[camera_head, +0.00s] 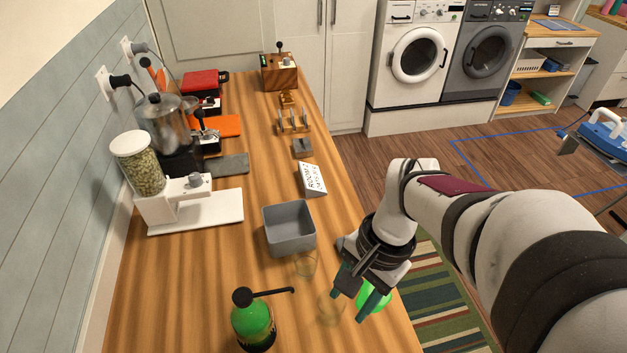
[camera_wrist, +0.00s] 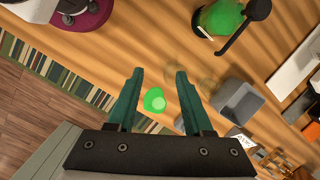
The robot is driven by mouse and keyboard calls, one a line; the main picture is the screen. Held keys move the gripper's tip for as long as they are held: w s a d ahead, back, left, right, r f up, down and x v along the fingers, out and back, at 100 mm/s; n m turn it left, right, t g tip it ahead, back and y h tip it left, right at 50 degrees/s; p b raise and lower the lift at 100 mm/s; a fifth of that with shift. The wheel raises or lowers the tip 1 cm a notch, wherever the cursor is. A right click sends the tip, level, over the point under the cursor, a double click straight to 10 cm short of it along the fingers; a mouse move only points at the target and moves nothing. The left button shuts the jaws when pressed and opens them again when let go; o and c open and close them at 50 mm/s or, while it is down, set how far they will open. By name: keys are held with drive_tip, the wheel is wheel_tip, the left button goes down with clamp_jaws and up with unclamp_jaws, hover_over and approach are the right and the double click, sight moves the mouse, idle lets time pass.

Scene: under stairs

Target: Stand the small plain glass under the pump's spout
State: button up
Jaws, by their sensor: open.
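The pump bottle (camera_head: 252,326), green with a black pump head, stands at the near left; its spout (camera_head: 280,292) points right. It also shows at the top of the wrist view (camera_wrist: 220,20). One clear glass (camera_head: 305,265) stands by the grey bin; another clear glass (camera_head: 329,309) stands nearer, right of the spout tip. I cannot tell surely which is the small plain one. A green cup (camera_head: 376,297) is at the counter's right edge, partly hidden by my fingers. My gripper (camera_head: 358,296) is open above it, and the cup (camera_wrist: 154,100) shows between the fingers.
An open grey bin (camera_head: 289,246) stands behind the glasses. A white dispenser (camera_head: 190,213) and a white sign (camera_head: 312,180) stand farther back. Bare counter lies left of the bin.

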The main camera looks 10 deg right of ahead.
drive_tip(key=w+d+f+m, duration=0.2)
drive_tip(key=d+f, duration=0.1)
drive_tip(key=w+d+f+m, duration=0.2)
drive_tip(key=d, duration=0.2)
drive_tip(key=w+d+f+m, duration=0.2)
drive_tip(key=d+f, duration=0.1)
drive_tip(key=shift+w+d+f+m+y, duration=0.3)
drive_tip(key=shift+f+y, duration=0.05)
drive_tip(key=shift+y, duration=0.05)
clamp_jaws()
approach(331, 310)
drive_tip(key=d+f, duration=0.1)
drive_tip(key=s+d+f, duration=0.1)
drive_tip(key=d+f, duration=0.3)
drive_tip(key=shift+s+f, duration=0.25)
drive_tip(key=a, duration=0.2)
drive_tip(key=shift+a+r, duration=0.1)
drive_tip(key=shift+a, duration=0.85)
drive_tip(key=a, duration=0.7)
drive_tip(key=shift+a, duration=0.2)
